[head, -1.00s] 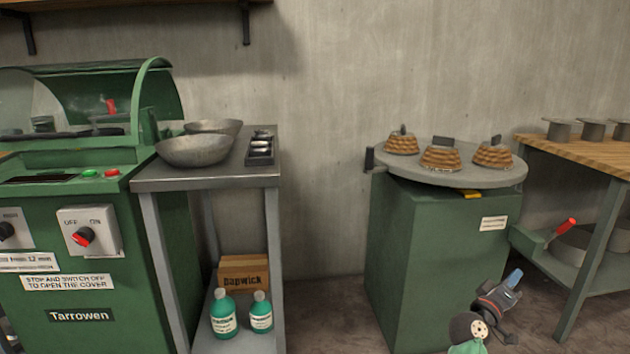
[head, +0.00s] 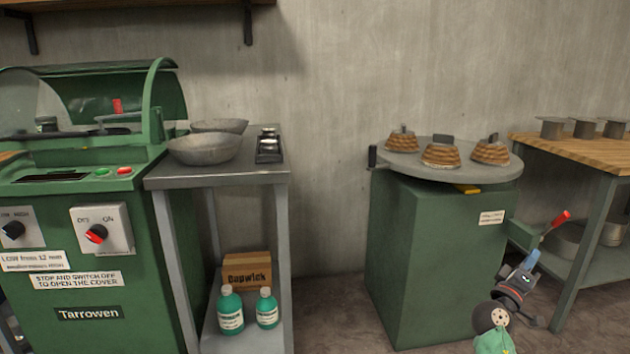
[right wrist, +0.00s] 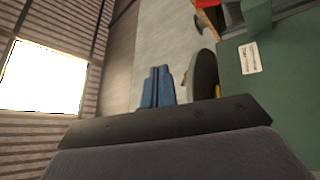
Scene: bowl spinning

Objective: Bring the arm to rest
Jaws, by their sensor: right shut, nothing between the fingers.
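My right gripper (head: 532,259) is at the lower right of the head view, low in front of the right-hand stand and the wooden-topped table. Its blue fingers are shut with nothing between them. In the right wrist view the fingers (right wrist: 158,88) are together, pointing away from the camera, with the green cabinet to their right. My left gripper is not in view.
A green cabinet (head: 435,265) carries a round grey plate (head: 400,159) with several brown coiled pieces. A wooden-topped table (head: 590,154) stands close on the right. Left are a steel table (head: 220,176) with bowls and a green machine (head: 90,280). Floor between shows clear.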

